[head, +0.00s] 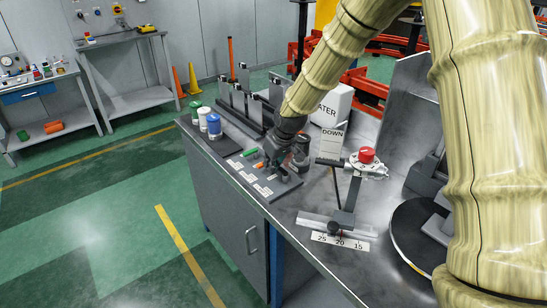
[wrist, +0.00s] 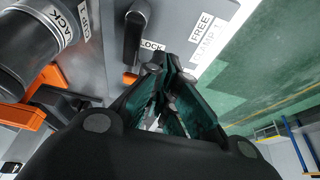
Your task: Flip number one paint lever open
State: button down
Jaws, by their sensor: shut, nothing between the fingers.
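A lever panel (head: 280,188) lies on the metal bench, with a green handle (head: 249,152), an orange handle (head: 259,165) and white labels, too small to read in the head view. My gripper (head: 282,152) is low over this panel, partly hiding it. In the wrist view, its teal fingers (wrist: 168,68) are shut and empty. Just beyond the tips are a dark lever (wrist: 133,38), a label reading LOCK (wrist: 152,46) and one reading FREE (wrist: 201,27). No label reading paint is legible, so I cannot tell which lever is number one paint.
Bottles with green, white (head: 203,118) and blue (head: 214,126) tops stand left of the panel. A stand with a red knob (head: 367,155) and a DOWN sign (head: 332,146) are to the right. A dark cylinder (wrist: 30,45) is close at left in the wrist view.

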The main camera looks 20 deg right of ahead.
jog(key=shift+x, duration=1.4)
jog(key=shift+w+a, duration=0.1)
jog(key=shift+w, duration=0.05)
jog(key=shift+m, duration=0.3)
